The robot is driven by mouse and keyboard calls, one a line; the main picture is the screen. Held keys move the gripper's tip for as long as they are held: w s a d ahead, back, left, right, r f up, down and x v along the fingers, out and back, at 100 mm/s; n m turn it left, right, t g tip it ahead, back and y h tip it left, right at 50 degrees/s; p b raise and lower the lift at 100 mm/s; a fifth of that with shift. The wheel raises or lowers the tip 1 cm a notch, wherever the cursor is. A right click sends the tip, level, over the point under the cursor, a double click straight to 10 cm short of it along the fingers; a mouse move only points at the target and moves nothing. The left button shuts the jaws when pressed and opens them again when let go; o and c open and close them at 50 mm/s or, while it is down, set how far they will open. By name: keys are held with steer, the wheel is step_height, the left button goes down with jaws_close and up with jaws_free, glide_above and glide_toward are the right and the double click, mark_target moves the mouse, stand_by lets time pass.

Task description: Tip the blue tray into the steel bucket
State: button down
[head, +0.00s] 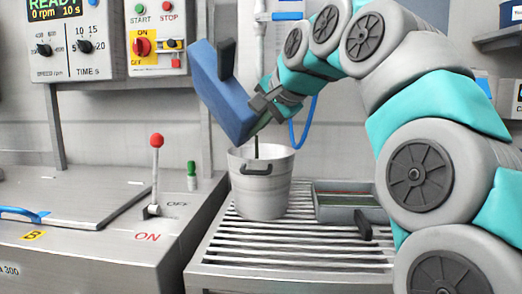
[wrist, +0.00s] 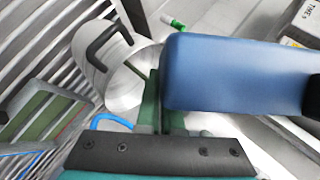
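The blue tray (head: 222,98) is held in the air, tilted steeply, with its lower end over the steel bucket's left rim. A black handle (head: 227,58) sticks out near its upper part. My gripper (head: 262,106) is at the tray's lower right side and appears shut on it; the exact grip is hidden. In the wrist view the tray (wrist: 235,72) fills the right side, beside the fingers (wrist: 162,118). The steel bucket (head: 262,190) stands upright on the slatted rack, and also shows in the wrist view (wrist: 122,88). The tray's inside is hidden.
A grey tray (head: 345,187) with green and reddish contents lies right of the bucket on the slatted rack (head: 250,258). Left is a steel machine with a red-knobbed lever (head: 156,165) and a green knob (head: 191,172). A control panel (head: 75,42) hangs behind.

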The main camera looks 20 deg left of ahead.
steer(key=shift+w+d+r+m+g+y+p, duration=0.35)
steer(key=shift+m+g+y+p, duration=0.15)
steer(key=shift+p, duration=0.5)
stand_by(0.7)
steer(key=shift+w+d+r+m+g+y+p, duration=0.1)
steer(key=shift+w+d+m+g+y+p, duration=0.3)
steer(key=shift+w+d+p, duration=0.5)
stand_by(0.4)
steer(key=shift+w+d+m+y, duration=0.15)
steer(key=shift+d+m+y, duration=0.1)
steer(key=shift+m+y, duration=0.3)
stand_by(0.7)
